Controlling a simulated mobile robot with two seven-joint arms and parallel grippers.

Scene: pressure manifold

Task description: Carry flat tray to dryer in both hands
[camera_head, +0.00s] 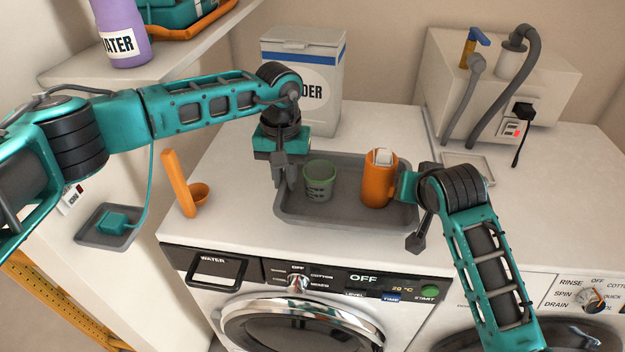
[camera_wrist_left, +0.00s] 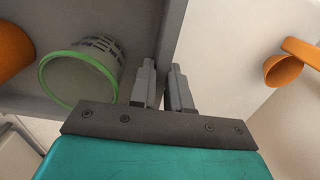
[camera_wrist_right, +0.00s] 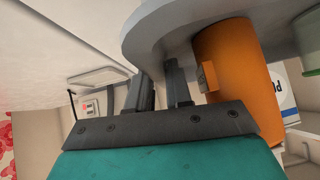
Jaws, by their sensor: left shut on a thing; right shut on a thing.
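The flat grey tray (camera_head: 340,227) is level over the top of the left machine (camera_head: 235,220); whether it touches that top I cannot tell. A green-rimmed cup (camera_head: 319,181) and an orange container (camera_head: 379,180) stand upright in it. My left gripper (camera_head: 284,184) is shut on the tray's left wall, and the fingers straddle the wall in the left wrist view (camera_wrist_left: 165,90). My right gripper (camera_head: 416,238) is shut on the tray's right rim. In the right wrist view the rim (camera_wrist_right: 165,30) lies at its fingertips (camera_wrist_right: 160,80).
An orange scoop (camera_head: 180,185) lies left of the tray. A white box with a blue band (camera_head: 303,65) stands behind it. To the right are a small pale tray (camera_head: 468,168) and a white unit with hoses (camera_head: 560,90). The right machine's top (camera_head: 560,210) is largely clear.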

